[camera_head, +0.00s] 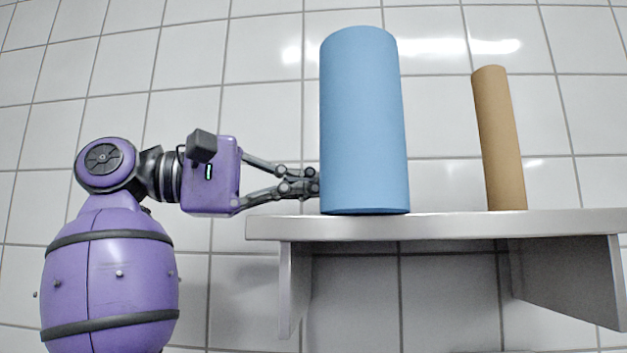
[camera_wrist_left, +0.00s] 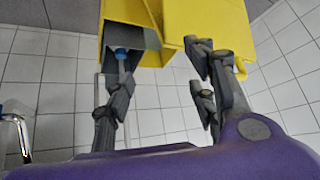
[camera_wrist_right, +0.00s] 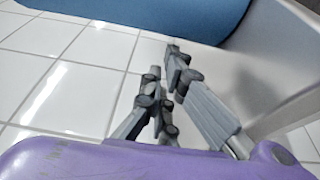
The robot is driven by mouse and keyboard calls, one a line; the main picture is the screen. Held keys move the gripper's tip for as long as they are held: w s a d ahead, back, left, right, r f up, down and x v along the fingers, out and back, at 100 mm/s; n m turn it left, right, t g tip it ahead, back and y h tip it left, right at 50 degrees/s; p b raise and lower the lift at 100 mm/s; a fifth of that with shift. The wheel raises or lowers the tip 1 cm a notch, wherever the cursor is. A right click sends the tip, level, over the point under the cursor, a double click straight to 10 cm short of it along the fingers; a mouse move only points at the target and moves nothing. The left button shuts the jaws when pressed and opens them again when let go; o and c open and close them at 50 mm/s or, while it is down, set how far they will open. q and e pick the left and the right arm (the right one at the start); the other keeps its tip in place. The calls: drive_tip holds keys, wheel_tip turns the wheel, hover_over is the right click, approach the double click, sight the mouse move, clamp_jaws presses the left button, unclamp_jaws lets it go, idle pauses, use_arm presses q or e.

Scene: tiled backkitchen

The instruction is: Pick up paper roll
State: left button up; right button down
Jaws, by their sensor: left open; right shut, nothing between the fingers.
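A large blue paper roll (camera_head: 364,120) stands upright on a grey wall shelf (camera_head: 450,222), near its left end. It also shows at the top of the right wrist view (camera_wrist_right: 175,14). My right gripper (camera_head: 317,184), matched by its wrist view (camera_wrist_right: 163,61), is shut with nothing in it. Its fingertips are close to the roll's left side, low down; contact cannot be told. My left gripper (camera_wrist_left: 157,58) is open in the left wrist view, in front of a yellow object (camera_wrist_left: 180,20). Whether its fingers touch that object is unclear.
A slim brown tube (camera_head: 498,140) stands on the shelf to the right of the blue roll, with a gap between them. A white tiled wall (camera_head: 240,60) is behind the shelf. A shiny bent metal pipe (camera_wrist_left: 22,135) is at the left of the left wrist view.

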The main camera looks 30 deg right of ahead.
drive_tip(key=shift+w, duration=0.1)
drive_tip(key=v, duration=1.2)
